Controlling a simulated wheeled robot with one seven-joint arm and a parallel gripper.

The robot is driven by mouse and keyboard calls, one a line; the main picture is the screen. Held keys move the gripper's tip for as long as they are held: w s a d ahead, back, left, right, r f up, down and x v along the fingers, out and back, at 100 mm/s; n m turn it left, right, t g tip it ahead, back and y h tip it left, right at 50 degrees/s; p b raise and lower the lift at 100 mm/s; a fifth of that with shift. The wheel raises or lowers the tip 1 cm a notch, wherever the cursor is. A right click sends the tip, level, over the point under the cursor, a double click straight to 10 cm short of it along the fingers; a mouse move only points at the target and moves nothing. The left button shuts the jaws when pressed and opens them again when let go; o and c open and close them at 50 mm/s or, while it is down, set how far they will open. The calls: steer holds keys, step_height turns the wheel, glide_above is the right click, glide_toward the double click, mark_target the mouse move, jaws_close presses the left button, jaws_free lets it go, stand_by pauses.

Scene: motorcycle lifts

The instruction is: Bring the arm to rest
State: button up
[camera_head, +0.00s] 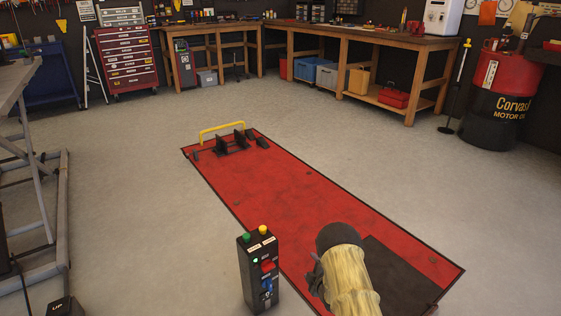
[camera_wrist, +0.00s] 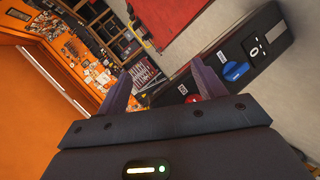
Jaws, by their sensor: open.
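My arm (camera_head: 350,282) shows at the bottom of the head view in a pale yellow sleeve with a dark rounded joint; the jaws cannot be made out there. In the wrist view my gripper (camera_wrist: 160,86) is open, its two dark fingers spread with nothing held between them. The black control box (camera_head: 247,280) stands left of my arm, with green and yellow buttons on top and a red and a blue control on its face. In the wrist view the control box (camera_wrist: 275,30) lies close by on the right, its red control partly hidden behind the right finger.
The red lift platform (camera_head: 290,196) lies low on the floor, with a yellow bar at its far end. A grey lift frame (camera_head: 40,175) stands at left. Workbenches (camera_head: 350,48) line the back, and an oil drum (camera_head: 497,105) stands at right. Open floor surrounds the platform.

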steer(key=s+d+r+m+g+h, duration=0.2)
steer(key=s+r+m, duration=0.2)
steer(key=r, duration=0.5)
steer(key=s+d+r+m+g+h, duration=0.1)
steer(key=s+d+r+m+g, duration=0.3)
steer(key=r, duration=0.6)
steer(key=s+a+r+m+g+p, duration=0.15)
steer(key=s+r+m, duration=0.4)
steer(key=s, duration=0.75)
steer(key=s+a+r+m+g, duration=0.1)
steer(key=s+r+m+g, duration=0.25)
steer(key=s+r, duration=0.65)
step_height(320, 180, up, 35)
steer(key=s+p, duration=0.2)
steer(key=p, duration=3.6)
steer(key=shift+s+d+t+h, duration=0.2)
steer(key=shift+s+t+h, duration=0.1)
steer(key=shift+s+t, duration=0.1)
